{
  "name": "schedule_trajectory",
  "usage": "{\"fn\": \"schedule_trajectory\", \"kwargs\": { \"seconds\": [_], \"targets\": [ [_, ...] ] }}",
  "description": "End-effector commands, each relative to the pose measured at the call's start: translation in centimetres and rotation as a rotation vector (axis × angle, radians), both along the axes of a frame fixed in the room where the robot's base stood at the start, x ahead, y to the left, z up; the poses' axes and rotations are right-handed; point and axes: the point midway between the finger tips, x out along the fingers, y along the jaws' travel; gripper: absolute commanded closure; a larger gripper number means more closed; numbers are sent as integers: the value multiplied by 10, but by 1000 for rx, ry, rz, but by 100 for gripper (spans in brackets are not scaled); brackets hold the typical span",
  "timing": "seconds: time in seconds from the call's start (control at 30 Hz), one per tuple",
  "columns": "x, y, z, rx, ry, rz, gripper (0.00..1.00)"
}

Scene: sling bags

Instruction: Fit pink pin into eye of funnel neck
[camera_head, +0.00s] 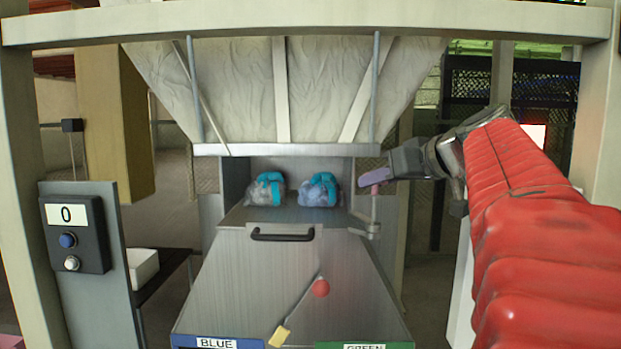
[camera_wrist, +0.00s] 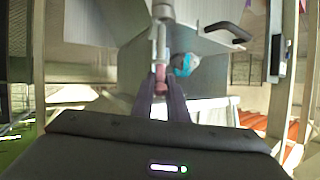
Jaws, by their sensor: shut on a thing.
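My gripper (camera_head: 380,176) is at the right side of the funnel neck, with its fingers pointing left. In the wrist view, its two dark fingers (camera_wrist: 160,100) are closed around the pink pin (camera_wrist: 160,76). The pin runs along the line of a grey metal rod or bracket just beyond it. The metal fitting (camera_head: 370,216) at the right edge of the neck stands below the fingertips and also shows in the wrist view (camera_wrist: 162,14). I cannot tell which opening is the eye, or whether the pin is inside it.
Two grey bags with teal bands, left (camera_head: 265,189) and right (camera_head: 319,190), lie in the neck opening. A sloped metal chute (camera_head: 250,270) with a black handle (camera_head: 282,236) is below. A counter panel (camera_head: 75,235) reading 0 stands left. Frame posts flank both sides.

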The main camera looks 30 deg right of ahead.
Motion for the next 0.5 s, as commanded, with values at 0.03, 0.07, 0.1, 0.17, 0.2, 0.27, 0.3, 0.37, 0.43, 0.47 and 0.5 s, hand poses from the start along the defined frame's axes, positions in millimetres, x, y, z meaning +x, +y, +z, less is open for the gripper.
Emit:
{"fn": "schedule_trajectory", "kwargs": {
  "seconds": [0.03, 0.07, 0.1, 0.17, 0.2, 0.27, 0.3, 0.37, 0.43, 0.47, 0.5],
  "targets": [
    [0, 0, -1, 0, -1, 0, 100],
    [0, 0, -1, 0, -1, 0, 100],
    [0, 0, -2, -1, -1, 0, 100],
    [0, 0, -3, -1, -1, 0, 100],
    [0, 0, -3, -1, -1, 0, 100],
    [0, 0, -5, 0, -1, -1, 100],
    [0, 0, -5, 0, -1, 0, 100],
    [0, 0, -6, 0, -1, -1, 100],
    [0, 0, -8, 1, -1, 0, 100],
    [0, 0, -8, 1, -1, 0, 100],
    [0, 0, -9, 0, -1, -1, 100]
  ]
}}
